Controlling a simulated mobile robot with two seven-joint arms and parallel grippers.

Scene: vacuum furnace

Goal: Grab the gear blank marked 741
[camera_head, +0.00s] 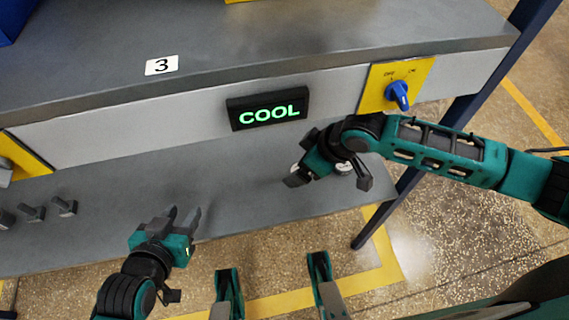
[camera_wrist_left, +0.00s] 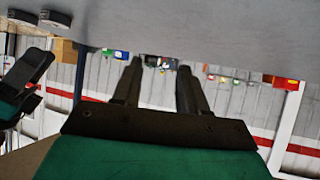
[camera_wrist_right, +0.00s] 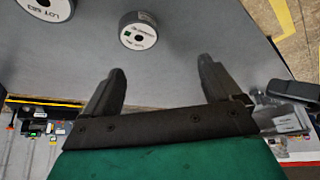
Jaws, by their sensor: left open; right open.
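Two round gear blanks with white labels lie on the grey lower shelf. In the right wrist view, one (camera_wrist_right: 137,31) is ahead of the fingers, and a larger-looking one (camera_wrist_right: 46,7) is cut off at the top left. Their print is too small for me to read a 741 with certainty. In the head view, one blank (camera_head: 343,168) shows partly behind my right gripper (camera_head: 329,181), which is open and empty, apart from the blanks. My left gripper (camera_head: 182,214) is open and empty at the shelf's front. The left wrist view shows two dark discs (camera_wrist_left: 55,18) at top left.
A shelf edge (camera_head: 240,232) runs along the front. Above are a COOL display (camera_head: 267,109), a blue switch (camera_head: 398,94) and a worktop (camera_head: 270,40) labelled 3. Several small grey pieces (camera_head: 64,206) stand at the shelf's left. The shelf's middle is clear.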

